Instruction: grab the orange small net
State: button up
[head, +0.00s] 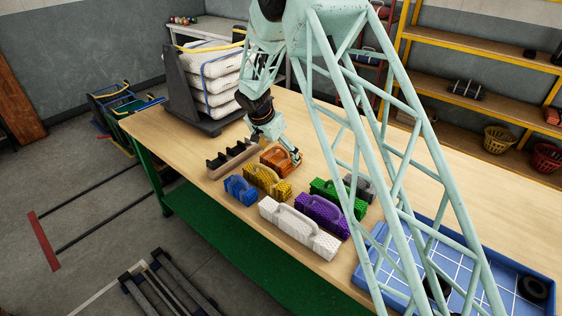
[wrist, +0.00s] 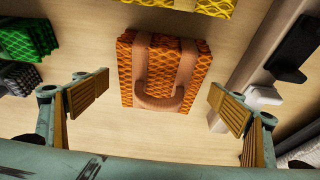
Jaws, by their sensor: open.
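The orange small net (head: 280,159) is a bundle with a patterned mesh and a brown carrying handle, lying on the wooden table. In the wrist view the orange net (wrist: 124,72) is at the centre top, with its handle towards my gripper. My gripper (wrist: 156,98) is open, its two padded fingers apart to the left and right of the net and short of it in the picture. No contact shows. In the head view my gripper (head: 290,158) is just above and behind the orange net and partly covers it.
Close by on the table (head: 330,265) are a yellow net (head: 268,181), a blue net (head: 240,190), a white net (head: 299,230), a purple net (head: 322,214) and a green net (head: 350,204). A brown rack (head: 228,162) stands left of the orange net. A blue tray (head: 530,262) lies right.

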jog(key=shift+x, duration=1.2)
jog(key=shift+c, duration=0.9)
jog(key=c, duration=1)
jog(key=shift+o, duration=0.2)
jog(key=shift+r, duration=0.2)
jog(key=shift+r+p, duration=0.6)
jog(key=shift+r, duration=4.25)
